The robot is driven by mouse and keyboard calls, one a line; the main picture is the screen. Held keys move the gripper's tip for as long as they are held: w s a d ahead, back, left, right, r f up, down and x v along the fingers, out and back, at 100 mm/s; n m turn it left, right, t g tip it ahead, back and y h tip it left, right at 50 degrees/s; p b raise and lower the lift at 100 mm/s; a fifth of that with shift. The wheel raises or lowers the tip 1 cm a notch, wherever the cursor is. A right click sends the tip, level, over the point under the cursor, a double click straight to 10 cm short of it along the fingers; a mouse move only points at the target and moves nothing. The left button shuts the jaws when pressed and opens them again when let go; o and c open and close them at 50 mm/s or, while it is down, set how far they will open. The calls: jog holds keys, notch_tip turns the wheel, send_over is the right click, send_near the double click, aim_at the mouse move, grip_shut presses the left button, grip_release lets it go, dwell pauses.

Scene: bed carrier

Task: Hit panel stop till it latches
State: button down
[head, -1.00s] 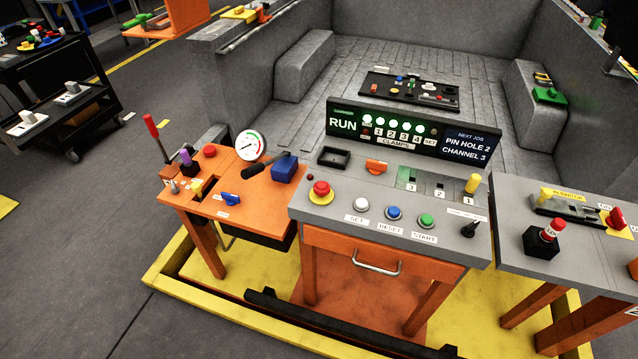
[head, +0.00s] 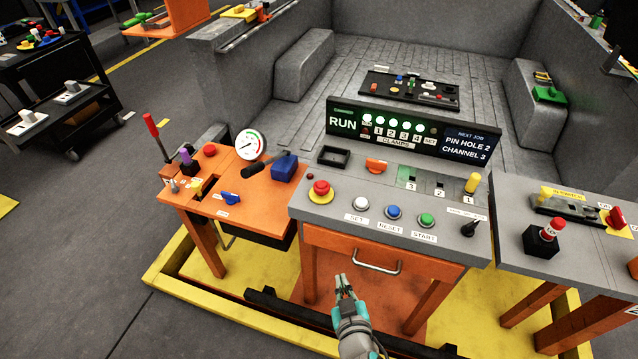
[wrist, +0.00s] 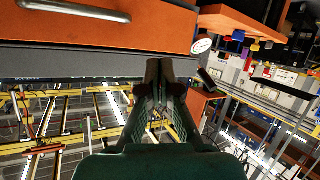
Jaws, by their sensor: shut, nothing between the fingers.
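The panel stop is a red mushroom button (head: 321,188) on a yellow base, at the left of the grey middle panel (head: 340,211). My gripper (head: 346,283) is in the lower middle of the head view, in front of the orange drawer and below the panel top, apart from the button. Its fingers are shut and empty. In the wrist view my gripper (wrist: 165,75) points toward the desk's underside and drawer front. The stop button is not visible in the wrist view.
White, blue and green buttons (head: 394,213) sit right of the stop. The drawer handle (head: 376,266) sticks out near my gripper. A display reading RUN (head: 343,122) stands behind the panel. An orange side table (head: 245,206) is left, another grey panel (head: 510,232) right.

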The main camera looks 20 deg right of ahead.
jog(key=w+a+r+m+h, duration=0.2)
jog(key=w+r+m+h, duration=0.1)
jog(key=w+r, duration=0.4)
jog(key=w+a+r+m+g+h, duration=0.1)
jog(key=w+a+r+m+h, duration=0.1)
jog(key=w+r, duration=0.5)
notch_tip(320, 180, up, 3)
jog(key=shift+w+a+r+m+h, duration=0.25)
jog(key=shift+m+h, duration=0.45)
jog(key=shift+m, duration=0.5)
jog(key=shift+f, duration=0.15)
send_over(319, 191)
notch_tip(319, 191, down, 2)
jog(key=shift+s+f, duration=0.1)
jog(key=shift+f, duration=0.05)
notch_tip(319, 191, down, 3)
jog(key=shift+f, duration=0.55)
